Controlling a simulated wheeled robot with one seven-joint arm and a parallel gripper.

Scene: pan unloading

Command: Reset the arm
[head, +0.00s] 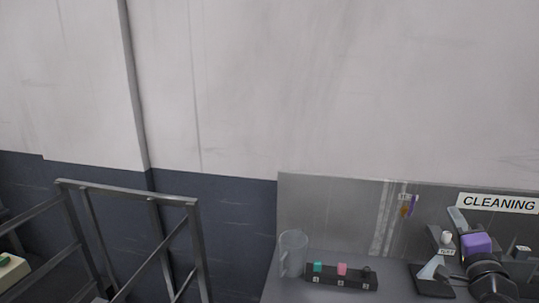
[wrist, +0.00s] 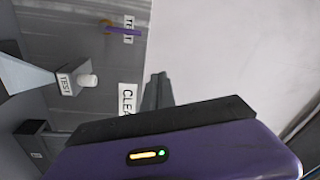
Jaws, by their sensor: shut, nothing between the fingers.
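My gripper (head: 456,214) shows at the lower right of the head view, with its purple body in front of the steel station. In the wrist view its purple body fills the bottom, and its dark fingers (wrist: 157,90) are together with nothing between them. The fingers point up and away from the work surface, near the CLEANING sign (head: 497,203). The sign is partly hidden by the gripper in the wrist view (wrist: 127,99). Part of my arm shows below the purple body in the head view.
A clear beaker (head: 293,253) and a black rack (head: 341,282) with teal and pink pieces stand left of my arm. A white-capped item (head: 446,238) with a TEST label is close beside my gripper. A metal railing (head: 130,190) is at left. The upper wall area is clear.

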